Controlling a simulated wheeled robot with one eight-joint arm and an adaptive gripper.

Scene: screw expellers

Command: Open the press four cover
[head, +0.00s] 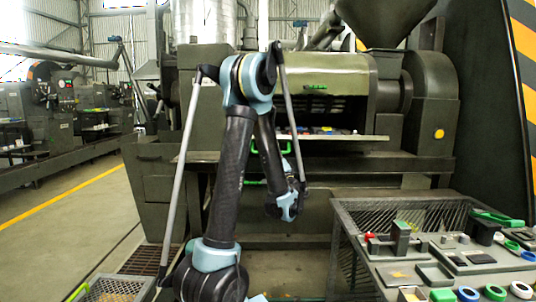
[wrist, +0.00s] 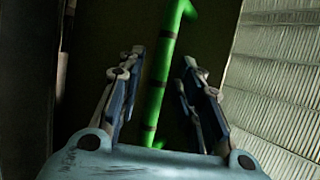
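In the wrist view my gripper (wrist: 163,62) is open, with one finger on each side of a green bar handle (wrist: 160,85). The handle runs lengthwise between the fingers against a dark panel (wrist: 110,30), and gaps show on both sides of it. In the head view the press (head: 320,165) stands behind my arm. Its upper olive cover (head: 345,72) carries a small green handle (head: 315,87). A green handle part (head: 257,150) shows lower, beside my forearm. My gripper's fingers cannot be made out in the head view. Which cover is number four is not readable.
A flat ledge (head: 350,137) with small coloured items juts from the press opening. A metal table (head: 385,245) with tools and coloured rings stands at front right. A mesh basket (head: 115,288) is at lower left. The floor (head: 60,235) at left is clear.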

